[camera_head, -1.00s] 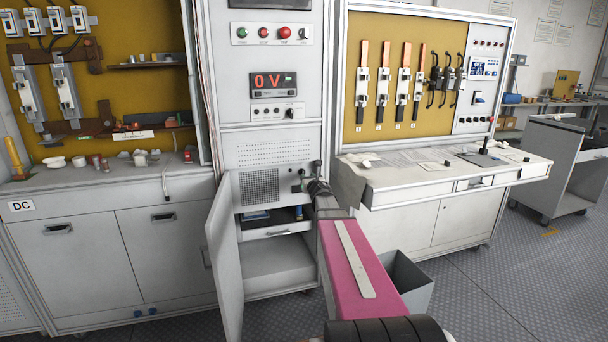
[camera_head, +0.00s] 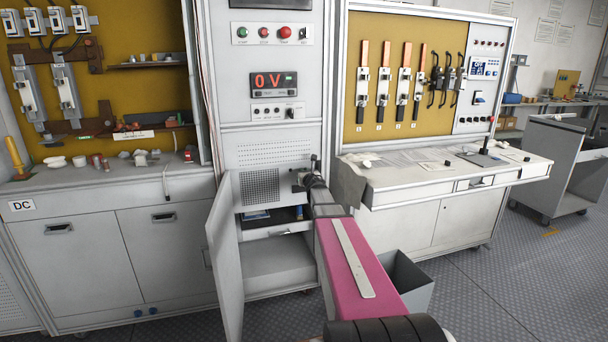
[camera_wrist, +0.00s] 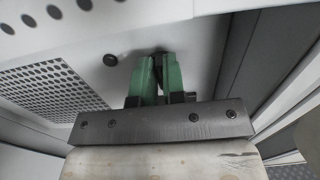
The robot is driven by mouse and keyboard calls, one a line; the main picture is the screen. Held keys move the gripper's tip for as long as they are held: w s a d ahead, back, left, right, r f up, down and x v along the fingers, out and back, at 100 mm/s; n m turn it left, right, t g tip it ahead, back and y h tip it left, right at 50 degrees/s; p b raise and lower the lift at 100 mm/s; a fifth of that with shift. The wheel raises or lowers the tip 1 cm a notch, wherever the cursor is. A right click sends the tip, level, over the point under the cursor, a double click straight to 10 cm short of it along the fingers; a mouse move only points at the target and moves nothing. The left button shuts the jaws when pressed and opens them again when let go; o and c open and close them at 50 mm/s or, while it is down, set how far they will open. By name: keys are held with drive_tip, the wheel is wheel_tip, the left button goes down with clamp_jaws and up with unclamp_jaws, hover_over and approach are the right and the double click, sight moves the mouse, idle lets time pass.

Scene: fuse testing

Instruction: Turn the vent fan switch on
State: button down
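A small dark knob (camera_wrist: 158,53), which I take to be the vent fan switch, is on the pale panel in the wrist view. It is mostly hidden by my green fingertips. My gripper (camera_wrist: 158,67) has its two fingers close together, one on each side of the knob, and looks shut on it. In the head view my gripper (camera_head: 301,179) is at the right edge of the cabinet front, right of the perforated grille (camera_head: 258,185). The knob is hidden there, and its turn position cannot be read.
A round black button (camera_wrist: 110,60) is left of the fingers, near the perforated grille (camera_wrist: 50,95). Below, a cabinet door (camera_head: 226,255) stands open to the left. A red 0 V display (camera_head: 273,84) is above. A white desk (camera_head: 450,180) is to the right.

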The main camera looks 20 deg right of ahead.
drive_tip(key=shift+m, duration=0.3)
drive_tip(key=m, duration=0.7)
drive_tip(key=d+m, duration=0.1)
drive_tip(key=m, duration=0.3)
drive_tip(key=shift+f, duration=0.3)
drive_tip(key=shift+m, duration=0.3)
drive_tip(key=c, duration=1.2)
unclamp_jaws()
drive_tip(key=s, duration=1)
drive_tip(key=shift+s, duration=0.4)
